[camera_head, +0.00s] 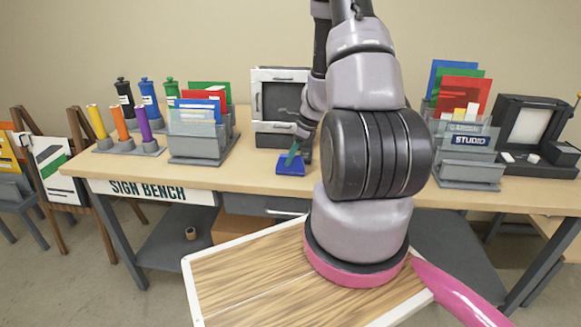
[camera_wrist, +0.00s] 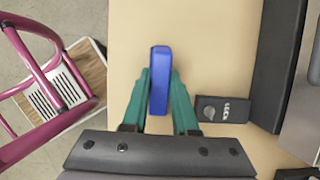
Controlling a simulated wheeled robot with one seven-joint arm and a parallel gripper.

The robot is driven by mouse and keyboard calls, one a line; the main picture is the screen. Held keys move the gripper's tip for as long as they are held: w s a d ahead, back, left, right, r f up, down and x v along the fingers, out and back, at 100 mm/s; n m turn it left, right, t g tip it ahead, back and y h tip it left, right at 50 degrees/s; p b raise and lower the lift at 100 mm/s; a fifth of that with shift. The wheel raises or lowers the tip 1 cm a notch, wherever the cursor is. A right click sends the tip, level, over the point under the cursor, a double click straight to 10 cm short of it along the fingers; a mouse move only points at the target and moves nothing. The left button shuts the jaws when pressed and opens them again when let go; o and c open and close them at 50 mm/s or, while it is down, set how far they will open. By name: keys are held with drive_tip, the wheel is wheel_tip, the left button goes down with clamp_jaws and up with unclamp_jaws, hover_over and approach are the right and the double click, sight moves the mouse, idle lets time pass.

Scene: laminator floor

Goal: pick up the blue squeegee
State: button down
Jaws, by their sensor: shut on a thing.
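The blue squeegee (camera_wrist: 159,62) is a narrow upright blue shape between my gripper's teal fingers in the wrist view. My gripper (camera_wrist: 160,84) is shut on it, with one finger along each side. In the head view the squeegee (camera_head: 290,169) is a small blue shape at the front part of the sign bench. My gripper (camera_head: 293,153) reaches down to it from above, with one teal finger showing. I cannot tell whether the squeegee touches the bench top. My arm hides part of the bench.
A white-framed machine (camera_head: 284,105) stands just behind the squeegee. A grey rack of coloured sheets (camera_head: 199,145) is to the left. A small dark box with a knob (camera_wrist: 223,108) is right of my fingers in the wrist view. Bare bench lies to the left.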

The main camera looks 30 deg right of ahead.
wheel_tip(320, 180, up, 10)
idle(0.5)
